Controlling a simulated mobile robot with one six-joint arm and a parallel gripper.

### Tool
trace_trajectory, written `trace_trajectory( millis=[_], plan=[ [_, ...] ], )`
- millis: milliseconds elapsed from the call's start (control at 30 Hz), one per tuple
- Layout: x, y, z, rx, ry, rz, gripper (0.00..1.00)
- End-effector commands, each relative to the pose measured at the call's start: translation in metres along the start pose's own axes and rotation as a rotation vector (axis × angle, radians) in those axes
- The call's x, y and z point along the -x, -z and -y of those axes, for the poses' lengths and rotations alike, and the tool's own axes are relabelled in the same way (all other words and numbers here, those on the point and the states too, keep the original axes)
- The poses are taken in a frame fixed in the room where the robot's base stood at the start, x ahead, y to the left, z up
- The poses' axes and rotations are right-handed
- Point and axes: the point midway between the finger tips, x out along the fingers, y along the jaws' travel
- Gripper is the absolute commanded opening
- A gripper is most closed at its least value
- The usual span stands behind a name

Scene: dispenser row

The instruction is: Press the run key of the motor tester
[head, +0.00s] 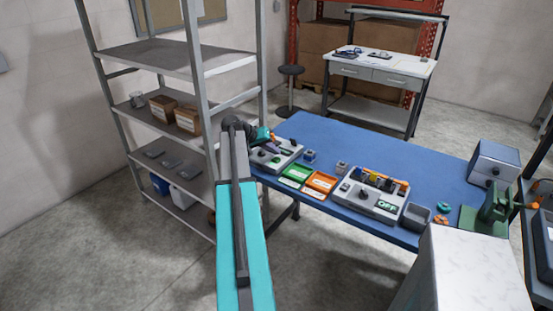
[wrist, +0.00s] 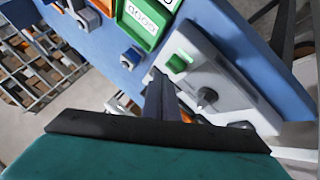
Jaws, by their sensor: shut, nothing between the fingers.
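The grey panel with a black knob, which I take for the motor tester (head: 287,156), sits at the left end of the blue table. In the wrist view this panel (wrist: 230,88) fills the right side. A green key (wrist: 178,62) shows near one end of it, with the black knob beside it. I cannot read any label on the key. My gripper (head: 273,144) is over this panel in the head view. In the wrist view my gripper (wrist: 158,74) is shut and empty, its tips just beside the green key. I cannot tell whether they touch the panel, part of which they hide.
A green tray (head: 296,174) and an orange tray (head: 320,183) lie right of the panel. A second grey unit (head: 371,205) marked OFF is farther right. Small blue-grey blocks (head: 310,155) stand behind the trays. A metal shelf (head: 165,61) rises close on the left.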

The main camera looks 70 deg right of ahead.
Motion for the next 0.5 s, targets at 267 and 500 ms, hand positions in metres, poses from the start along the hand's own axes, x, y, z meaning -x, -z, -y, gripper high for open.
trace_trajectory(
  millis=[267,500],
  plan=[
    [-0.0002,0.0000,-0.0001,0.000,0.000,0.000,0.00],
    [-0.0041,-0.0028,0.0031,0.000,0.000,0.000,0.00]
  ],
)
